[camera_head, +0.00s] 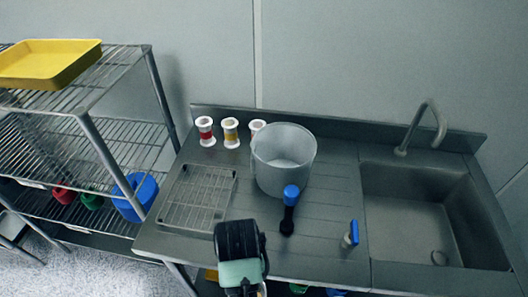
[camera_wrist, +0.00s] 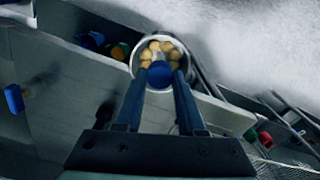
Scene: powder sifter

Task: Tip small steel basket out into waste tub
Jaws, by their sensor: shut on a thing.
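The small steel basket (camera_wrist: 137,62) shows in the wrist view as a round metal vessel with several yellowish-tan lumps (camera_wrist: 161,48) inside. My gripper (camera_wrist: 160,80) is shut on its blue handle (camera_wrist: 160,72), with one dark finger on each side. The lumps lie around the far side of the basket, which is over the area at the counter's front edge. In the head view the basket and fingertips are hidden by my arm. A large grey tub (camera_head: 283,160), likely the waste tub, stands upright at the middle of the counter, beyond my arm. Its visible inside looks empty.
A blue-topped dark tool (camera_head: 289,205) stands before the tub, and a blue-handled item (camera_head: 350,235) is to its right. A wire rack (camera_head: 198,196) and white spools (camera_head: 230,132) are to the left. The sink (camera_head: 425,215) is right, the shelving (camera_head: 105,150) far left.

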